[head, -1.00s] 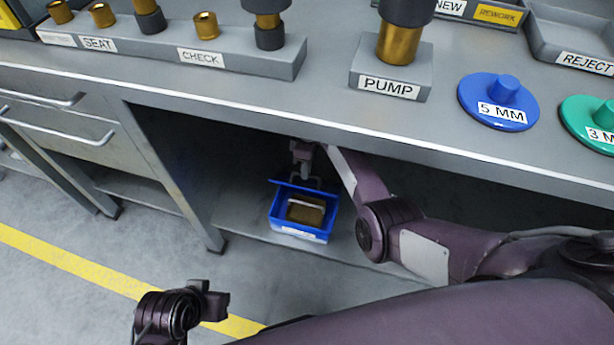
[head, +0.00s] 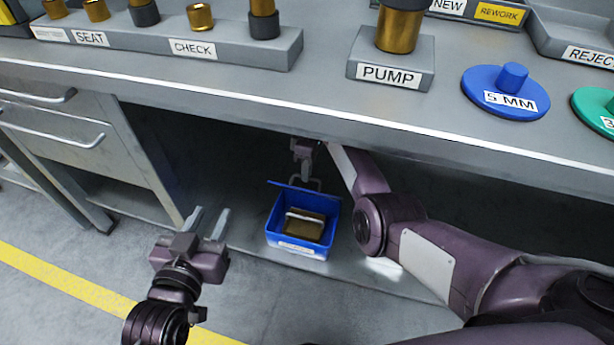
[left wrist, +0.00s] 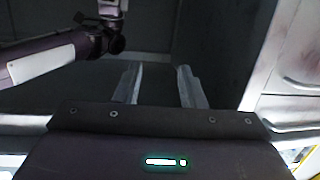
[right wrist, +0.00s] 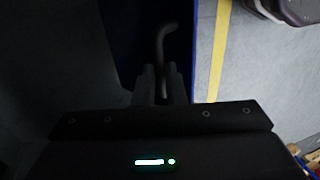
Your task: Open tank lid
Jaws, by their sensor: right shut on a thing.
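A blue tank (head: 290,248) stands on the low shelf under the bench. Its blue lid (head: 285,184) is raised along the tank's far side, and the tank's mouth is open. A brown thing with a pale bar across it (head: 305,226) shows inside. My right gripper (head: 312,178) is behind the tank at the lid, shut on the lid's bent grey handle, which shows in the right wrist view (right wrist: 160,45). My left gripper (head: 210,217) is open and empty, left of the tank and apart from it; its spread fingers show in the left wrist view (left wrist: 158,82).
The bench top's front edge (head: 250,118) overhangs the tank. A drawer cabinet (head: 60,125) stands left. On the bench are a block marked PUMP (head: 415,75), a rack with brass parts (head: 250,58) and a blue 5 MM disc (head: 480,85). Floor left of the tank is clear.

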